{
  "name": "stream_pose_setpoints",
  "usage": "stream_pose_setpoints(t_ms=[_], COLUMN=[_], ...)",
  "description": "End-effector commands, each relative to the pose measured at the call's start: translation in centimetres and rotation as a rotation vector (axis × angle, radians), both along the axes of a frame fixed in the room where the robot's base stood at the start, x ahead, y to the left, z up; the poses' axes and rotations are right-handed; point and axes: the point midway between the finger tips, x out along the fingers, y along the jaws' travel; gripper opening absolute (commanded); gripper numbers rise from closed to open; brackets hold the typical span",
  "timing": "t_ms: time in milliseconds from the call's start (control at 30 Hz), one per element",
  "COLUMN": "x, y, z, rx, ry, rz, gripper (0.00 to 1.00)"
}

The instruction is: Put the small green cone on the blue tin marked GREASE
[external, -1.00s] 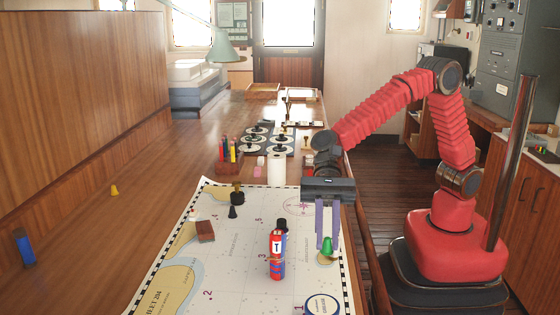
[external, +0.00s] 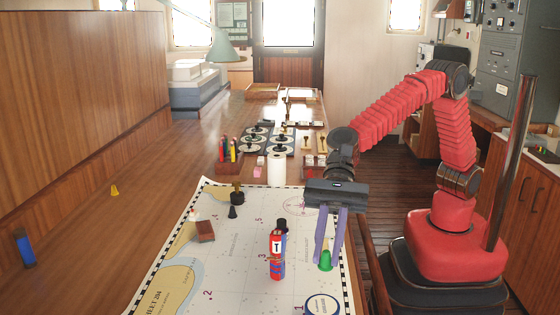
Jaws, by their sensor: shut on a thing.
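The small green cone (external: 325,261) is between the lower ends of my gripper's purple fingers. My gripper (external: 327,255) is shut on it, pointing down over the right side of the chart. The cone's height above the chart is hard to tell. A round blue tin with a pale lid (external: 322,305) is at the bottom edge of the view, nearer the camera than the cone and partly cut off. Its marking is too small to read. The cone and the tin are apart in the picture.
A red and blue can (external: 277,255) stands upright left of my gripper, with a dark-topped item behind it. A brown block (external: 205,231) and dark pieces (external: 237,194) are farther left on the chart (external: 230,270). A yellow cone (external: 115,190) stands on bare wood.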

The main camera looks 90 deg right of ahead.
Motion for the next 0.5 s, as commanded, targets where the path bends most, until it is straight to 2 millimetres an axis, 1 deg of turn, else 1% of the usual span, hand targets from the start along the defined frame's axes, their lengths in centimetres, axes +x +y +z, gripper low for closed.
stream_pose_setpoints(t_ms=[167, 267, 367, 500], x=[0.0, 0.0, 0.0, 0.0], y=[0.0, 0.0, 0.0, 0.0], z=[-0.1, -0.7, -2.1, -4.4], rx=[0.000, -0.001, -0.001, -0.002], ry=[0.000, 0.002, 0.003, 0.003], rz=[0.001, 0.000, -0.001, 0.000], gripper=[0.00, 0.00, 0.00, 0.00])
